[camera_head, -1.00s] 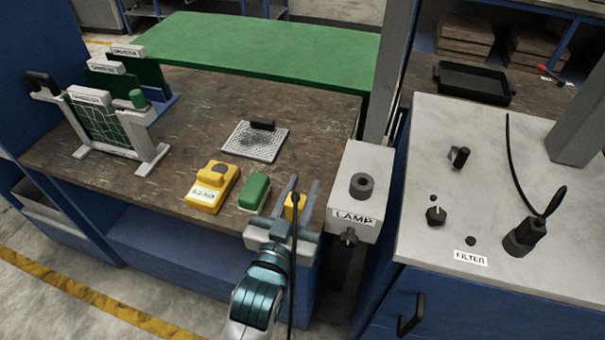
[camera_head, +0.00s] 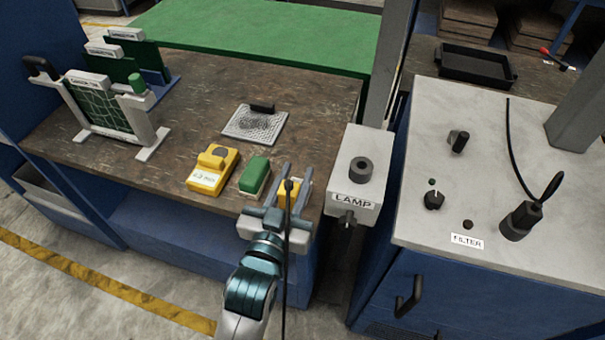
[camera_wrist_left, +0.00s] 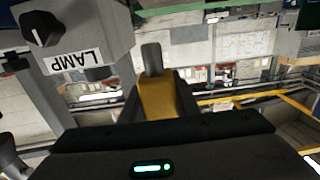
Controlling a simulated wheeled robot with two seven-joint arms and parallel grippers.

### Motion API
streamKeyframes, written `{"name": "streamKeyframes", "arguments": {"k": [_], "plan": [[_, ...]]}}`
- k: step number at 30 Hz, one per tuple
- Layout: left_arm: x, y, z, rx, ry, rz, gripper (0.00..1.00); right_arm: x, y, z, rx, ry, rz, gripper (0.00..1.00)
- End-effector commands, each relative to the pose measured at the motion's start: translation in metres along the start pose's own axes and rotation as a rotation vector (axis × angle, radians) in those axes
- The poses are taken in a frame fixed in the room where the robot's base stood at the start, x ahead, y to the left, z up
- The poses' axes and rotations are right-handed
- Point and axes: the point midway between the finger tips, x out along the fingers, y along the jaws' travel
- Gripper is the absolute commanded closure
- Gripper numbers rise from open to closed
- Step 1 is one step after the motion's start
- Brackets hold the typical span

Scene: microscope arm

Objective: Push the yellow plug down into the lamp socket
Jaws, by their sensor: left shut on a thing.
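The yellow plug (camera_head: 281,197) is between the fingers of my left gripper (camera_head: 296,172). In the left wrist view the plug (camera_wrist_left: 158,100) shows its yellow body and grey tip, and the gripper is shut on it. The lamp socket (camera_head: 361,169) is a dark ring on top of a light grey box (camera_head: 372,150) labelled LAMP. The plug is to the left of this box and apart from it. In the left wrist view the box (camera_wrist_left: 115,25) is at the upper left; its socket opening is hidden there. My right gripper is out of view.
A green block (camera_head: 255,176) and a yellow box (camera_head: 213,170) stand left of the gripper on the brown bench (camera_head: 190,110). A mesh pad (camera_head: 253,124) lies behind. The FILTER console (camera_head: 460,200) with knobs and a cable plug stands right of the lamp box.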

Motion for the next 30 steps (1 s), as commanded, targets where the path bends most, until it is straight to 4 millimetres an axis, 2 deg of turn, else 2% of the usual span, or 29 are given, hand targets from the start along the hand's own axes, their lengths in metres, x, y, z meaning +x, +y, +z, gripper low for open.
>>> {"name": "streamKeyframes", "arguments": {"k": [5,12,16,21,30], "plan": [[-0.018,-0.041,0.009,-0.012,-0.005,-0.069,0.97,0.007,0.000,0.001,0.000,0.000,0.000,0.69],[-0.060,-0.119,0.018,-0.013,-0.004,-0.200,0.97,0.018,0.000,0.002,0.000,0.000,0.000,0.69],[-0.082,-0.150,0.018,-0.006,-0.001,-0.256,0.97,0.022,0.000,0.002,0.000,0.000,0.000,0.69],[-0.097,-0.170,0.015,0.003,0.002,-0.292,0.97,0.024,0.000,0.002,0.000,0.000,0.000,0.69],[-0.099,-0.172,0.015,0.004,0.003,-0.295,0.97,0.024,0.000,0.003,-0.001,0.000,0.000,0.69]]}}
